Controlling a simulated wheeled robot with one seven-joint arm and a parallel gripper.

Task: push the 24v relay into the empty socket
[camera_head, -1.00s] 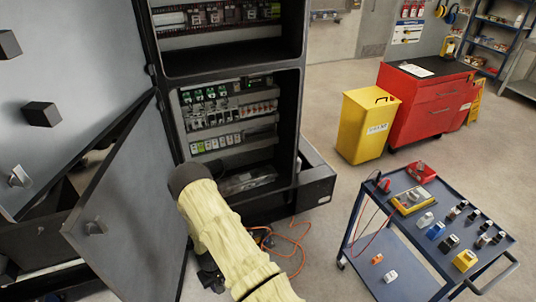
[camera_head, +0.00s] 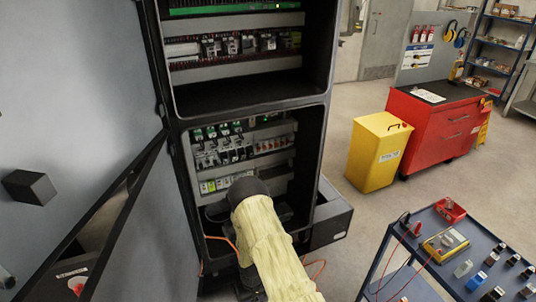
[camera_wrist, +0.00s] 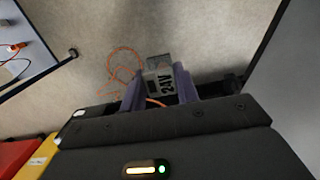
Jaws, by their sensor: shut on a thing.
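A grey relay marked 24V (camera_wrist: 160,78) sits between the two purple fingers of my gripper (camera_wrist: 160,86) in the wrist view. My gripper is shut on it, and it is held above the floor. In the head view my arm's yellow sleeve hides the gripper and the relay. The arm reaches to the front of the open cabinet's lower bay (camera_head: 310,135). That bay holds rows of relays and modules (camera_head: 225,150) on rails. I cannot make out an empty socket; part of the lowest row is behind my arm.
The open cabinet door (camera_head: 150,235) stands left of my arm. A blue trolley (camera_head: 460,212) with small parts is at lower right. A yellow bin (camera_head: 376,155) and red tool cabinet (camera_head: 435,130) stand behind it. An orange cable (camera_wrist: 122,62) lies on the floor.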

